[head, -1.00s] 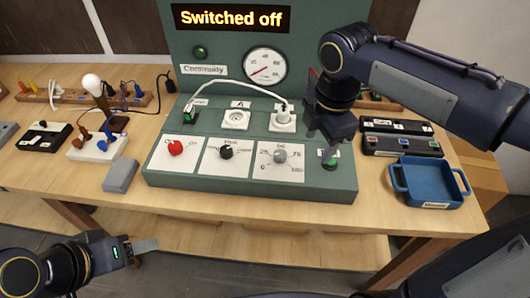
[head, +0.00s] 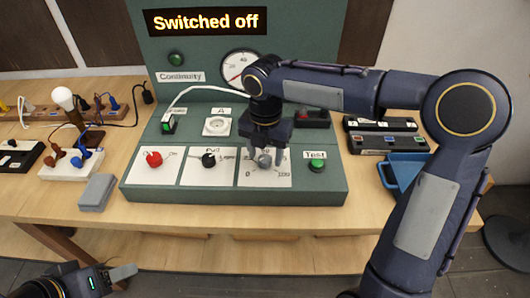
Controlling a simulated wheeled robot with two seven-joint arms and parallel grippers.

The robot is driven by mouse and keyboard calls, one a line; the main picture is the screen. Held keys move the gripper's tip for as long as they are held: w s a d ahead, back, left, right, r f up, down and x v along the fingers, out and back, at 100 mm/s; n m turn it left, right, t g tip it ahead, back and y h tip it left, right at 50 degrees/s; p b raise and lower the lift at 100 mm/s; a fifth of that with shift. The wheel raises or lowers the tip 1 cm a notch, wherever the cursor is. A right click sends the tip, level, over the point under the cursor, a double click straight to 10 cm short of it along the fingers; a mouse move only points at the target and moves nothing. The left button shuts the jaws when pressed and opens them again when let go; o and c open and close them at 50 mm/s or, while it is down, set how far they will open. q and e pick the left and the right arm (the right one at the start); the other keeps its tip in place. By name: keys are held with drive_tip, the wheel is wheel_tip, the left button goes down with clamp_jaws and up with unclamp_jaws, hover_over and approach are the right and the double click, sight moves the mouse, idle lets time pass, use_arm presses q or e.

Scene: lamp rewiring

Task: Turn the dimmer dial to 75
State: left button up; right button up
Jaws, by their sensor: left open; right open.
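The grey dimmer dial (head: 264,161) sits on a white scale card (head: 262,178) on the green test panel (head: 335,190). The scale's "0" and "100" marks show; the rest is hidden by my gripper, and I cannot read the dial's setting. My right gripper (head: 265,158) points down over the dial with its open fingers either side of it. I cannot tell whether they touch it. My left gripper (head: 122,273) is open and empty at the lower left, in front of the table edge, far from the dial.
On the panel are a red knob (head: 154,159), a black knob (head: 209,159), a green Test button (head: 317,161) and a gauge (head: 238,66). The sign (head: 205,21) reads "Switched off". A blue tray (head: 395,175) stands at right, a grey block (head: 97,193) at left.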

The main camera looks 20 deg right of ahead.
drive_tip(key=c, duration=1)
drive_tip(key=shift+m, duration=0.3)
